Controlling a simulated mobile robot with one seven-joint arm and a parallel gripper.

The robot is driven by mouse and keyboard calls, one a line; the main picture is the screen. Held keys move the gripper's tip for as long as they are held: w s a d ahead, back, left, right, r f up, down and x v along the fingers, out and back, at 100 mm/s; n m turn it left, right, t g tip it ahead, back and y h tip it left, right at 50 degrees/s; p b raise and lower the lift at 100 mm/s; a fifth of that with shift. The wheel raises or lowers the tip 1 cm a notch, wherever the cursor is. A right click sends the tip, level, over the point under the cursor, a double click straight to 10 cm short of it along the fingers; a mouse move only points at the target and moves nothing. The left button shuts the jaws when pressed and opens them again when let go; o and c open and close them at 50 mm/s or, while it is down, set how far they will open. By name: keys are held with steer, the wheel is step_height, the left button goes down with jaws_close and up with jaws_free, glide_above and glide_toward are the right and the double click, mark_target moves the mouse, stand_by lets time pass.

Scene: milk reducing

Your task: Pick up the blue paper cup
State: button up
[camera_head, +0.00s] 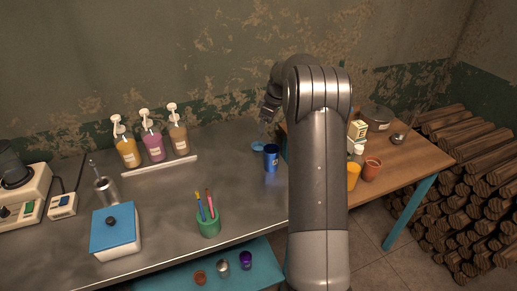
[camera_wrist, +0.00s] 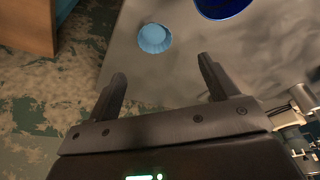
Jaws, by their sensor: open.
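A small light blue cup (camera_head: 258,146), which looks like the blue paper cup, sits on the metal table near its right end. In the wrist view this pale cup (camera_wrist: 154,38) shows a round, ribbed form and lies just beyond my fingertips, roughly between their lines. A taller dark blue cup (camera_head: 271,158) with a pale mark stands right beside it; its edge shows at the top of the wrist view (camera_wrist: 222,6). My gripper (camera_wrist: 161,70) is open and empty, apart from both cups. In the head view my gripper (camera_head: 268,110) is above and behind the cups, partly hidden by my arm.
Three pump bottles (camera_head: 153,146) stand at the back left. A green pen holder (camera_head: 208,221) and a blue-topped box (camera_head: 115,232) stand nearer the front. A wooden table (camera_head: 405,165) with jars is at the right. The metal table's middle is mostly clear.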

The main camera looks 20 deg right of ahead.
glide_toward(258, 148)
steer(key=shift+a+f, duration=0.25)
steer(key=shift+f, duration=0.25)
steer(key=shift+a+f, duration=0.25)
steer(key=shift+f, duration=0.2)
steer(key=x, duration=0.5)
steer(key=shift+w+d, duration=0.15)
steer(key=shift+d, duration=0.2)
steer(key=shift+c, duration=0.3)
steer(key=c, duration=1)
